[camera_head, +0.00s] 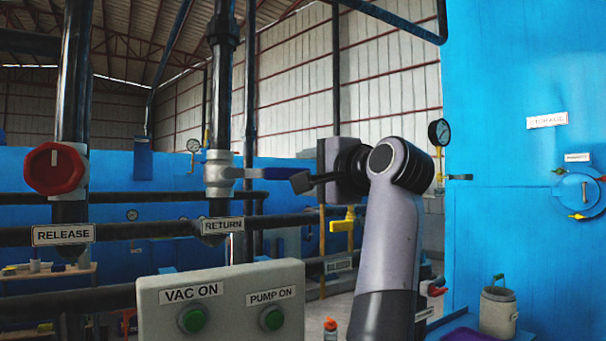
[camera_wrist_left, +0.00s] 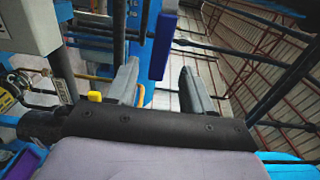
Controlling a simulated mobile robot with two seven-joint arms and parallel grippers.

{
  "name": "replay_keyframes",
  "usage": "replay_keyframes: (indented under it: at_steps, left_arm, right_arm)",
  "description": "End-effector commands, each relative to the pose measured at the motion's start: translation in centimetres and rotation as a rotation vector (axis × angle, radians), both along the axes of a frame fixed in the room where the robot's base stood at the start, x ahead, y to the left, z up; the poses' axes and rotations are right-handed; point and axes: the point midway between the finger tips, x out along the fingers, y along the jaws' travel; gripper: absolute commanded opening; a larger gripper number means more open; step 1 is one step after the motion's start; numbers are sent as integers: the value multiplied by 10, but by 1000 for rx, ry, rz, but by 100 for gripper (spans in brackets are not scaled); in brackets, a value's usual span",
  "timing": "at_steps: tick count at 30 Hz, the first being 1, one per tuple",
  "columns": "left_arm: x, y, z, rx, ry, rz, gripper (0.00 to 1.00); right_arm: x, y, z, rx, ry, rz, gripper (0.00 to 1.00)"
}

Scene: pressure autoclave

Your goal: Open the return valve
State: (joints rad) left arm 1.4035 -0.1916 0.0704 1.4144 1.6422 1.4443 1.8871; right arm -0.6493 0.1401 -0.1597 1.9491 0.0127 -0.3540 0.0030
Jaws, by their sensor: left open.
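The return valve (camera_head: 219,174) is a pale body on the dark vertical pipe above the RETURN label (camera_head: 222,225). Its blue lever handle (camera_head: 265,172) points right, lying roughly horizontal, across the pipe. My left gripper (camera_head: 301,182) reaches in from the right at the handle's free end. In the left wrist view the gripper (camera_wrist_left: 158,72) is open, and the blue handle (camera_wrist_left: 161,48) shows in the gap, nearer the left finger. I cannot tell whether a finger touches it. My right gripper is not in view.
A red RELEASE knob (camera_head: 54,168) is on the left pipe. A control box (camera_head: 222,305) with green buttons stands below. A yellow valve handle (camera_head: 343,225) is below my gripper. A blue STORAGE tank (camera_head: 520,210) fills the right side.

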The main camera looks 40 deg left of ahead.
Motion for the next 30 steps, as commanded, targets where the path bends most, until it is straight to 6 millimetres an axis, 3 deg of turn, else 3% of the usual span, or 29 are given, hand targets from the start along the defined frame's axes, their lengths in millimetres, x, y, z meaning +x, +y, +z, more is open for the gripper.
replay_keyframes:
  at_steps: [6,12,22,23,27,30]
  left_arm:
    - [9,35,2,3,4,6,51]
    - [15,56,1,4,5,5,51]
    - [17,60,0,4,4,3,51]
    - [17,60,0,4,4,3,48]
    - [17,60,0,4,4,3,2]
    - [17,60,0,4,4,3,0]
  right_arm:
    - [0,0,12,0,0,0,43]
    - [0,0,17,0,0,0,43]
    - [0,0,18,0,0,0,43]
    - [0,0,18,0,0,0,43]
    - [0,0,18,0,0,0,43]
    - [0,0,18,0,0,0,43]
